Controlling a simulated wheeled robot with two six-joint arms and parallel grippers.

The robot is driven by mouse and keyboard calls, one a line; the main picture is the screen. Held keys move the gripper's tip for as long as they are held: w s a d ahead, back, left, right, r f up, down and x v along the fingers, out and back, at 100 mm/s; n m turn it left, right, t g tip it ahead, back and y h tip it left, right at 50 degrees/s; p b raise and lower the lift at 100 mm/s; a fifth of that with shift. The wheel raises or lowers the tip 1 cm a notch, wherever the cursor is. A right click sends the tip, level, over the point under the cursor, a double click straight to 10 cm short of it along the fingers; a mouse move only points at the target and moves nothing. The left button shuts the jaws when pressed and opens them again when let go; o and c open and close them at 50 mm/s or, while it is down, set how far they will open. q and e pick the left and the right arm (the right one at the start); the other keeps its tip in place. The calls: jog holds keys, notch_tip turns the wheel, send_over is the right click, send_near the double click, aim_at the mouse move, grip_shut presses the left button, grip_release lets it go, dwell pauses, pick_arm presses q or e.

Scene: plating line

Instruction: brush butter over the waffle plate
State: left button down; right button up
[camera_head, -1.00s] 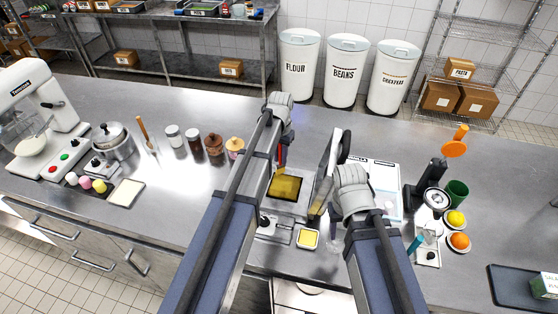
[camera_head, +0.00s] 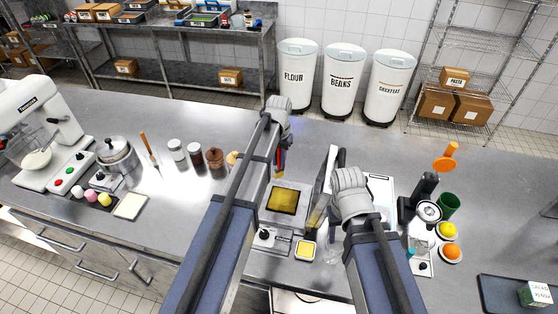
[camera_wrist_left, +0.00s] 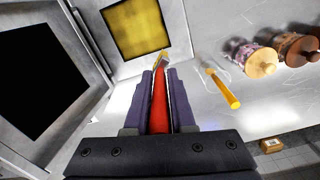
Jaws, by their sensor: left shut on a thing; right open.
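The waffle plate (camera_head: 284,201) is a yellow-coated square in the open waffle iron (camera_head: 263,237), whose lid (camera_head: 322,190) stands upright on the right. It also shows at the top of the left wrist view (camera_wrist_left: 140,28). My left gripper (camera_head: 279,166) is shut on the red handle of a brush (camera_wrist_left: 160,105), behind the iron. The brush's light tip overlaps the plate's near edge in the wrist view; I cannot tell whether it touches. My right gripper (camera_head: 340,222) is beside the lid, its fingers mostly hidden. A small dish of butter (camera_head: 305,249) sits in front of the iron.
Several jars (camera_head: 215,158) stand left of my left arm. An orange-handled tool (camera_wrist_left: 222,88) lies near the brush in the wrist view. A mixer (camera_head: 45,130) and pot (camera_head: 115,155) are at the left. A green cup (camera_head: 448,204) and fruit bowls (camera_head: 451,253) are at the right.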

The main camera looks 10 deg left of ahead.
aim_at(279, 169)
pick_arm(q)
jog(key=shift+r, duration=0.15)
notch_tip(279, 169, up, 3)
jog(key=p, duration=0.3)
jog(key=shift+r, duration=0.1)
jog(key=shift+s, duration=0.1)
dwell(0.8)
